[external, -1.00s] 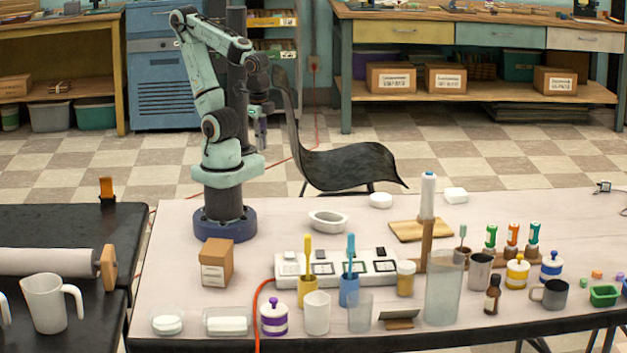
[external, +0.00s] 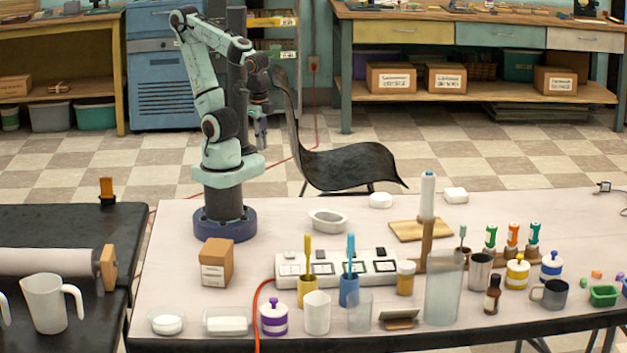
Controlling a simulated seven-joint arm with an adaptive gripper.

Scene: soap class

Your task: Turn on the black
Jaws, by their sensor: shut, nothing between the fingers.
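A long white power strip (external: 328,281) with a red cord lies on the pale table. It has several small switches along its back edge and dark-framed panels on its top. A dark switch (external: 320,254) shows on the strip; whether it is on or off is too small to tell. A yellow-handled brush and a blue-handled brush in cups stand before the strip and hide parts of it. My gripper (external: 262,146) hangs pointing down, shut and empty, behind the table, well away from and above the strip.
A cardboard box (external: 217,264) stands left of the strip. Cups, a tall clear cylinder (external: 443,295), jars and a soap dish (external: 328,220) crowd around it. A black chair (external: 345,165) stands behind the table. The table's right rear is mostly clear.

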